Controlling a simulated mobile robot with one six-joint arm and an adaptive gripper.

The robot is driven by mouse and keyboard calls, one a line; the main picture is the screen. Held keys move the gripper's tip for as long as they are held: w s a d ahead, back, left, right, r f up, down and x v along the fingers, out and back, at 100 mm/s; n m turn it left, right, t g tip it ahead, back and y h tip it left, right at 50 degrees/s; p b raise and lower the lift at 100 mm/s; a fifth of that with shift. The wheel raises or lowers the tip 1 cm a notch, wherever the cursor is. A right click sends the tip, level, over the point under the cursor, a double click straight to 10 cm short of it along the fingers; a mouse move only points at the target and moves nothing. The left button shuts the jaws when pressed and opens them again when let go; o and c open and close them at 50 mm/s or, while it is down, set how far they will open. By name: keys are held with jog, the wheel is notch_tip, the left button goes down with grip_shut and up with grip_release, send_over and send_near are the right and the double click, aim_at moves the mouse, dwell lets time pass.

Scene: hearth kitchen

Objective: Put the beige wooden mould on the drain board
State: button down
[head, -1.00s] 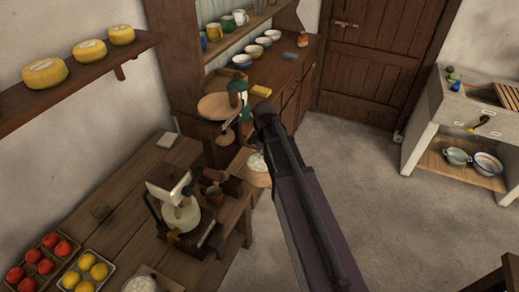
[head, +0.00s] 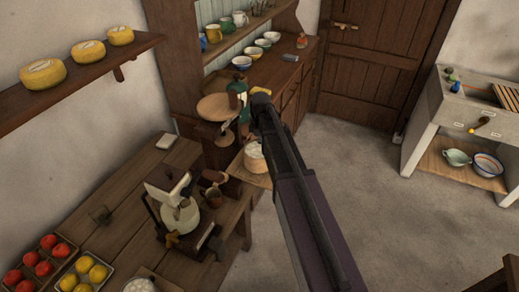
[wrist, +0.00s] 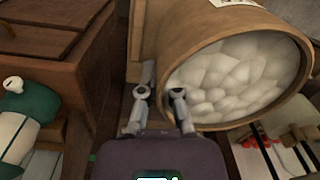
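The beige wooden mould (head: 255,164) is a round tub with white lumpy contents, beside the right end of the long table in the head view. It fills the upper right of the wrist view, its rim (wrist: 305,75) turned towards the camera. My gripper (wrist: 160,90) is at the mould's near left rim, one finger outside the wall and one over the opening; it looks shut on the wall. The fingertips are partly hidden, and the head view does not show them clearly. A slatted wooden board (head: 508,96), apparently the drain board, lies on the sink at far right.
The long table (head: 130,190) holds a press-like device (head: 180,212), red fruit (head: 40,258) and yellow fruit (head: 88,270). A dresser with bowls and mugs stands behind. The stone sink (head: 440,100) is across open floor (head: 390,210), with bowls on its lower shelf.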

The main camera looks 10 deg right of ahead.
jog(key=shift+w, duration=0.45)
jog(key=shift+w+f+b, duration=0.15)
jog(key=shift+f+b, duration=1.65)
jog(key=shift+f, duration=0.05)
jog(key=shift+f, duration=0.15)
jog(key=c, duration=0.8)
grip_release()
jog(key=shift+r, duration=0.2)
notch_tip(320, 180, up, 12)
jog(key=p, duration=1.2)
jog(key=shift+d, duration=0.1)
